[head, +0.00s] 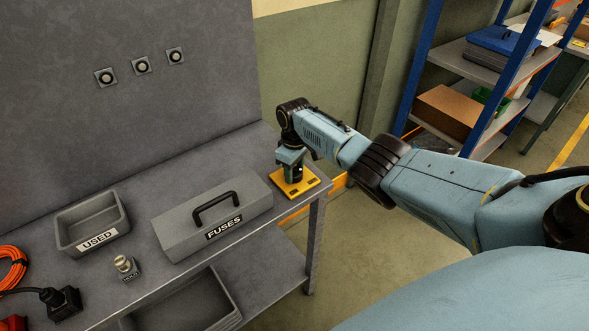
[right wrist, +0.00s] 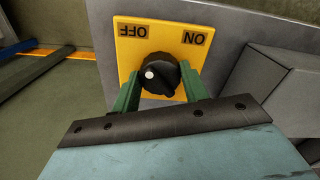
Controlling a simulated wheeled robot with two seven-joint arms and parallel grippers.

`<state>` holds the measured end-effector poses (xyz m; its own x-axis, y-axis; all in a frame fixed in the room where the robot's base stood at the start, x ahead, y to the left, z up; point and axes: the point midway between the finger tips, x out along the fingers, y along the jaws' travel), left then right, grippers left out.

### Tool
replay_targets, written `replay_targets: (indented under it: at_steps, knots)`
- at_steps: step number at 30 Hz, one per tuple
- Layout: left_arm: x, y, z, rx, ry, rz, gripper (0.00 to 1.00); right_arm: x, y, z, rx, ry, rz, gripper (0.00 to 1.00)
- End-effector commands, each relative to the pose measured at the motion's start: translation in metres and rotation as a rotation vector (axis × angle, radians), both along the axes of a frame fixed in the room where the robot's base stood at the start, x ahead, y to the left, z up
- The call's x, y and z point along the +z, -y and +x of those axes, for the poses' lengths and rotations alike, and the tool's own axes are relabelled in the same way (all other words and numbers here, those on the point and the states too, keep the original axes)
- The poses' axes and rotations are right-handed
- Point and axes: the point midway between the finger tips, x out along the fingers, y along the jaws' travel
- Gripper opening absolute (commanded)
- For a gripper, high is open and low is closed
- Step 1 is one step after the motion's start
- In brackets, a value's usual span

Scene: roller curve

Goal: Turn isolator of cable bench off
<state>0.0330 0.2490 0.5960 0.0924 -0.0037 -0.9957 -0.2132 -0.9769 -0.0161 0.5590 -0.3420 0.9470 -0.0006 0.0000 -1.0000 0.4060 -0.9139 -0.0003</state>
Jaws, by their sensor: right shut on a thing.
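The isolator is a yellow plate (head: 306,187) with a black round knob, at the right end of the grey bench. In the right wrist view the plate (right wrist: 126,60) shows the words OFF at left and ON at right, both upside down. The black knob (right wrist: 163,68) has a white dot on its left side, the side of the OFF word. My right gripper (right wrist: 160,82) is shut on the knob, one green finger on either side. In the head view the gripper (head: 292,174) points down over the plate and hides the knob. My left gripper is out of view.
On the bench (head: 170,192) stand a grey FUSES box (head: 175,230), a USED tray (head: 88,225), a small metal-topped part (head: 124,265), a black plug (head: 62,302) and an orange cable (head: 10,268). A blue-framed shelf (head: 425,70) stands at right. Open floor lies right of the bench.

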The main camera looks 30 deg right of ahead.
Motion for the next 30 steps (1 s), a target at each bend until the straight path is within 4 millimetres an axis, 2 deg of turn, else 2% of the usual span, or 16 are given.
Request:
replay_targets:
  at_steps: [14, 15, 19, 30]
  knots:
    - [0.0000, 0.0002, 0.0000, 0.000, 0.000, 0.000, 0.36, -0.0004, -0.0004, -0.0003, 0.016, -0.001, 0.001, 0.21]
    - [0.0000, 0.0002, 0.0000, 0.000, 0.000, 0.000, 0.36, -0.0004, -0.0005, -0.0003, 0.016, -0.001, 0.001, 0.48]
    - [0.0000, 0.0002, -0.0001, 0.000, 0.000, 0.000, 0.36, -0.0003, -0.0005, -0.0002, 0.015, 0.000, 0.001, 0.65]
    - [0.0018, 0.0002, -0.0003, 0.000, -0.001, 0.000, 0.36, 0.0048, -0.0001, 0.0005, 0.013, 0.002, 0.001, 0.66]
